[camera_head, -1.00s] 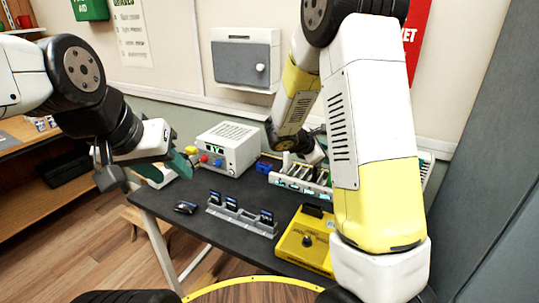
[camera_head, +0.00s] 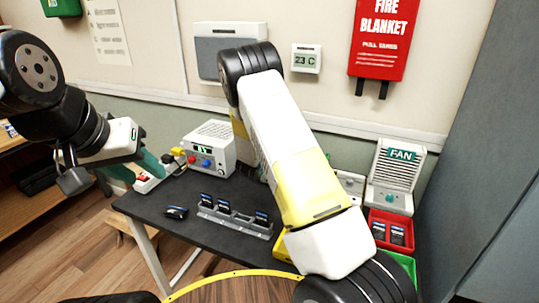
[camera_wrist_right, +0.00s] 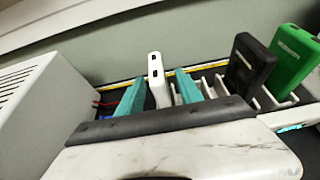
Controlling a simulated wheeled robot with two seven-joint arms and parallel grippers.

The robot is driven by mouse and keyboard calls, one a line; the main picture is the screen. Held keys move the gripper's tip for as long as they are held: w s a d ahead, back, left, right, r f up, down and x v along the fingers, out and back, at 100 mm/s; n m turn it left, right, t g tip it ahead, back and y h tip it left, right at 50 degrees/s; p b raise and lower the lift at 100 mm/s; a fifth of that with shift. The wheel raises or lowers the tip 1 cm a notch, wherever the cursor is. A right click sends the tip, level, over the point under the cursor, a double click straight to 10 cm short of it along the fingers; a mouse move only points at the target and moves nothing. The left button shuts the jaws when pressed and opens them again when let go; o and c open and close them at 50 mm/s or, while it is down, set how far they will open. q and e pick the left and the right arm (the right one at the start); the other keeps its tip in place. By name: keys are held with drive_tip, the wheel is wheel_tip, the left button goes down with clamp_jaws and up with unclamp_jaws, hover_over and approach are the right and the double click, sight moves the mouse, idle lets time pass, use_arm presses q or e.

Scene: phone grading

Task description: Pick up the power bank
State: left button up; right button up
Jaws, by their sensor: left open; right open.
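In the right wrist view, a white power bank (camera_wrist_right: 157,79) with two dark ports on its top edge stands upright in a light slotted rack (camera_wrist_right: 284,103). A black slab (camera_wrist_right: 248,66) and a green slab (camera_wrist_right: 292,57) of similar shape stand farther right in the rack. My right gripper (camera_wrist_right: 160,92) is open, its teal fingers on either side of the white power bank, with gaps showing; whether either finger touches it is unclear. The right arm hides this gripper and most of the rack in the head view. My left gripper (camera_head: 145,166) is open and empty at the table's left edge.
A bench power supply (camera_head: 211,147) stands at the table's back left. A grey holder (camera_head: 236,220) with several small dark cards sits at the front. A fan unit (camera_head: 396,177) and a red bin (camera_head: 390,233) are on the right.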

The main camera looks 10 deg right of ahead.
drive_tip(key=shift+x, duration=0.75)
clamp_jaws()
drive_tip(key=shift+r, duration=0.15)
